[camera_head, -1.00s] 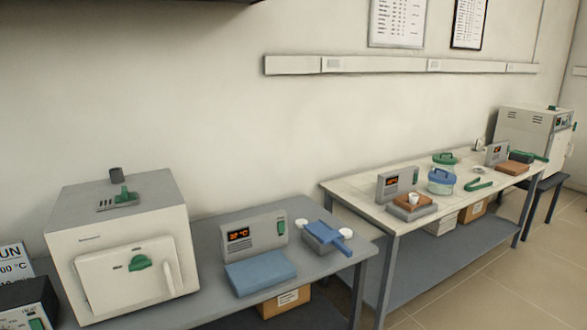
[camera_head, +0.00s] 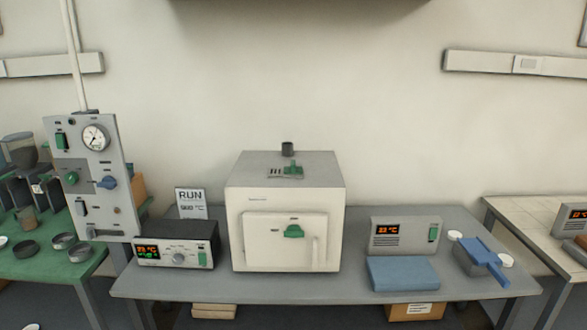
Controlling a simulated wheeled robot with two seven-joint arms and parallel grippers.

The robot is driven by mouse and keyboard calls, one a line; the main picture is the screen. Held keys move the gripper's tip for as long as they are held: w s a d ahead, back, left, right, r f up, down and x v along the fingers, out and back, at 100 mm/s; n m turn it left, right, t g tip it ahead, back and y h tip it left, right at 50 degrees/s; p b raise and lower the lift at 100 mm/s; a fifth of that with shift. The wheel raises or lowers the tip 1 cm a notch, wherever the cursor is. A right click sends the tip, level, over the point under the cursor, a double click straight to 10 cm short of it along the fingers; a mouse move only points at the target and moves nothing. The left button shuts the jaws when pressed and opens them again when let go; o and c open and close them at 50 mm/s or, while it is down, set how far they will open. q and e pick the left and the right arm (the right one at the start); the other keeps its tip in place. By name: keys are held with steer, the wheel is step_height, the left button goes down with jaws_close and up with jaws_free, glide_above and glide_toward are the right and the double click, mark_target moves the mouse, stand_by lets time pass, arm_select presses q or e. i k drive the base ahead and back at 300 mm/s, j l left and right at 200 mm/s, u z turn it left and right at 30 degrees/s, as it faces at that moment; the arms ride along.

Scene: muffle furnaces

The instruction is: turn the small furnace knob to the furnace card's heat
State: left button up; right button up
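The small white furnace (camera_head: 290,205) stands in the middle of the grey bench with its door shut. A green handle (camera_head: 293,231) is on the door. Left of it is a dark-topped controller box (camera_head: 177,243) with a lit display (camera_head: 148,251), a pale round knob (camera_head: 178,259) and a green switch (camera_head: 201,255). The knob's setting is too small to read. A card (camera_head: 191,203) behind the box reads RUN with a temperature below, apparently 900 °C, though the digits are blurred. Neither of my grippers is in view.
A grey display unit (camera_head: 405,235), a blue pad (camera_head: 403,273) and a blue-handled grey tray (camera_head: 480,258) occupy the bench's right side. A gauge panel (camera_head: 93,170) rises at left beside a green table (camera_head: 60,262). The bench's front strip (camera_head: 300,285) is clear.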

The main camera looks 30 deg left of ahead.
mark_target(178, 259)
steer(key=u, duration=1.8)
